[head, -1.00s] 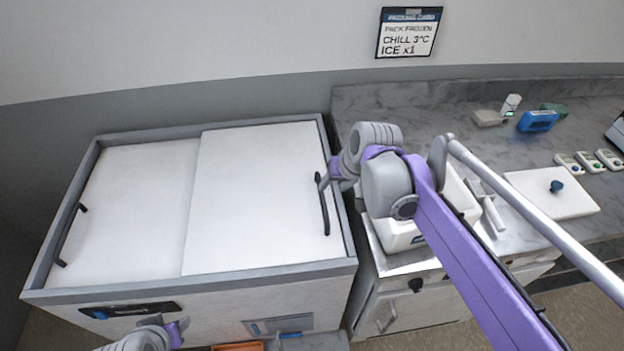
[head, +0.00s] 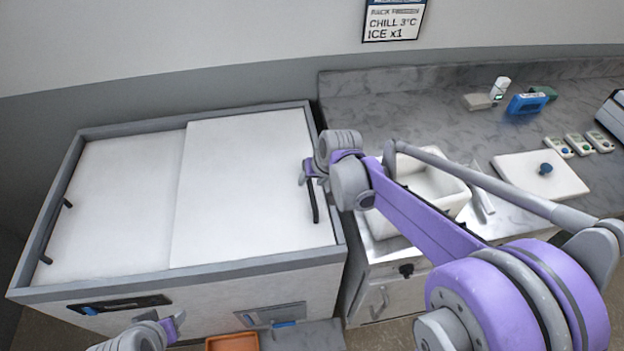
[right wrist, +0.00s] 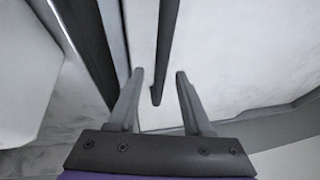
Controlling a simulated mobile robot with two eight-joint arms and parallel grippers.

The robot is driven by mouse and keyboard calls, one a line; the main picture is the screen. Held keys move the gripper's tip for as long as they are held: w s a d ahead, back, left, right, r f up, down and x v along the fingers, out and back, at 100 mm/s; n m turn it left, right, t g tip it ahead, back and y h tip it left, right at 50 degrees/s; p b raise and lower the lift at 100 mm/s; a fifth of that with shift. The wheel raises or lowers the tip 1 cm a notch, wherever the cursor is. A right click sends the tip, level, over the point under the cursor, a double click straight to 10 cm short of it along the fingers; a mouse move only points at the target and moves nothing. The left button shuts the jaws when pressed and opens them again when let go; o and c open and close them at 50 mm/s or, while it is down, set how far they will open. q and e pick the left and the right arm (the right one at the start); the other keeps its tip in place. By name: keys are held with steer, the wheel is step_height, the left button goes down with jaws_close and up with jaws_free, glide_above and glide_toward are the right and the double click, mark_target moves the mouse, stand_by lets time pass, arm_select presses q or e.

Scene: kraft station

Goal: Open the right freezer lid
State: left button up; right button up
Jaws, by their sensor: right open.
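The right freezer lid (head: 245,190) is a flat white panel lying shut over the right part of the chest freezer (head: 215,277). Its dark bar handle (head: 315,205) runs along the lid's right edge. My right gripper (head: 309,172) is at the handle's far part and hides some of it. In the right wrist view the open fingers (right wrist: 160,77) straddle the line of the handle (right wrist: 167,45), whose end shows between the fingertips; whether they touch is unclear. My left gripper (head: 172,326) is low in front of the freezer, and its jaws are too small to read.
The left lid (head: 120,205) with its own dark handle (head: 45,259) lies beside the right one. A marble counter (head: 430,120) stands close to the freezer's right side, with a white bin (head: 437,190) and a white board (head: 560,178). An orange bin (head: 232,342) is below the freezer's front.

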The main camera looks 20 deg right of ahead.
jaws_close()
stand_by(1.3)
